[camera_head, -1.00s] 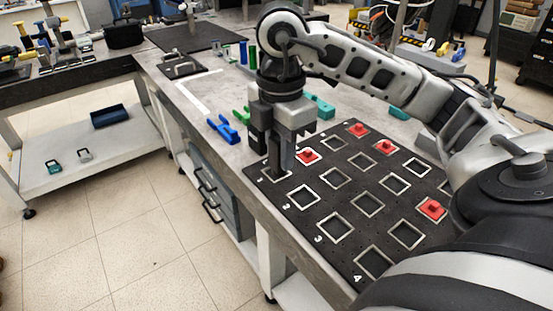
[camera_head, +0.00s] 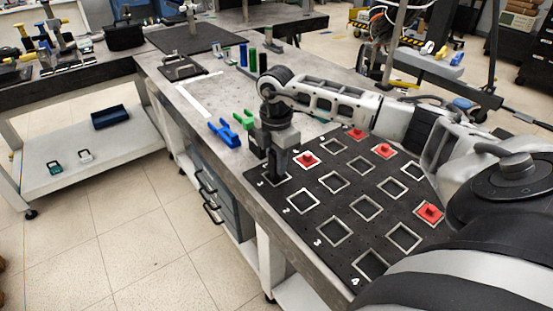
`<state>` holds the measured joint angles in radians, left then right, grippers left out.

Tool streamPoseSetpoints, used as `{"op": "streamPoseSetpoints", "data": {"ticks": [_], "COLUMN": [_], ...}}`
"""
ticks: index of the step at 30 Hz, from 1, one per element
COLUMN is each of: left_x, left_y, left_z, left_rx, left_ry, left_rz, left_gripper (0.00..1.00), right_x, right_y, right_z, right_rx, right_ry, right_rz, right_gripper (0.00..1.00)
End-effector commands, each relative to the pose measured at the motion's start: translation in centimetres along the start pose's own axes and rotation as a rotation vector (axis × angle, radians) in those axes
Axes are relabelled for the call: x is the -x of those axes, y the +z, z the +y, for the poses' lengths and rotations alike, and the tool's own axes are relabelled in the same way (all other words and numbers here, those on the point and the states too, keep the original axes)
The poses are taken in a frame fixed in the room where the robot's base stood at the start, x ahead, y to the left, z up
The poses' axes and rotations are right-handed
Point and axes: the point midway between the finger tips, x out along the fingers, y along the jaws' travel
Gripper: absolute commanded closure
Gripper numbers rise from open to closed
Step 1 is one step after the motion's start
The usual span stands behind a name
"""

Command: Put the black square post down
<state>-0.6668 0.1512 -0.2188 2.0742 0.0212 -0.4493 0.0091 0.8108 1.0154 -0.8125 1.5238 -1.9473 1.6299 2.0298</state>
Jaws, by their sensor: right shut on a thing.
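The black square post (camera_head: 275,171) is upright at the far left corner square of the black board (camera_head: 318,222), by the label 1. My right gripper (camera_head: 274,153) is above this square, pointing down, and shut on the post. The post's lower end is at the white-framed square; I cannot tell whether it touches the board. The gripper hides the post's upper part. My left gripper is out of view.
Several red pieces sit on the board, one (camera_head: 306,159) just right of my gripper. A blue clamp-like part (camera_head: 224,132) and a green part (camera_head: 244,119) lie behind on the grey table (camera_head: 190,118). Other white-framed squares look empty.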

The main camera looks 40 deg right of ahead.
Motion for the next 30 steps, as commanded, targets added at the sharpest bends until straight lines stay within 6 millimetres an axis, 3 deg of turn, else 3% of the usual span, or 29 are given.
{"op": "streamPoseSetpoints", "data": {"ticks": [13, 14, 16, 25, 30], "left_x": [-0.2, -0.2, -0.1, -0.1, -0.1], "left_y": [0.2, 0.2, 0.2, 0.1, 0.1], "left_z": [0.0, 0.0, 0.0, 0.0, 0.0], "left_rx": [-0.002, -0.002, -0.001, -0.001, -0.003], "left_ry": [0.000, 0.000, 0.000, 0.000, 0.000], "left_rz": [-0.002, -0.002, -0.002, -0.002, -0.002], "left_gripper": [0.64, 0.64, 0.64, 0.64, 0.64], "right_x": [-0.9, -1.0, -0.9, -0.7, 0.9], "right_y": [0.0, 0.0, 0.0, 0.0, 0.0], "right_z": [0.0, 0.0, 0.0, 0.0, 0.1], "right_rx": [-0.001, -0.001, -0.001, -0.001, 0.000], "right_ry": [0.001, 0.001, 0.001, 0.001, 0.006], "right_rz": [0.001, 0.001, 0.001, 0.001, 0.001], "right_gripper": [0.99, 0.72, 0.53, 0.53, 0.53]}}
